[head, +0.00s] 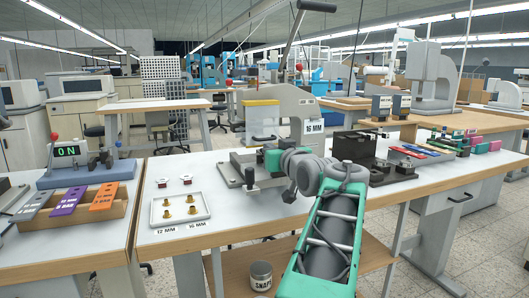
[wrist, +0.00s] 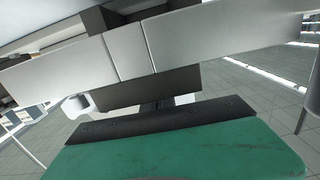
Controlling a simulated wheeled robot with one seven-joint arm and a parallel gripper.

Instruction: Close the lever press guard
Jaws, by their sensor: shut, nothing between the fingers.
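The lever press (head: 290,105) stands on the middle table, with a grey C-shaped frame, a "16 MM" label and its long lever raised. Its guard (head: 263,118) looks like a clear panel with a yellow top edge, upright at the press's left side. I cannot tell how far open it is. My gripper (head: 258,160) is low in front of the press, near its base plate and below the guard; contact cannot be judged. It is shut and empty. In the wrist view, its green body (wrist: 175,155) fills the bottom, and pale grey bars (wrist: 200,38) cross close in front.
A white tray (head: 180,207) with brass pieces lies left of the press. A black fixture (head: 362,150) and several coloured pieces stand to the right. A device reading "ON" (head: 68,152) and a wooden tray (head: 75,212) are on the left table.

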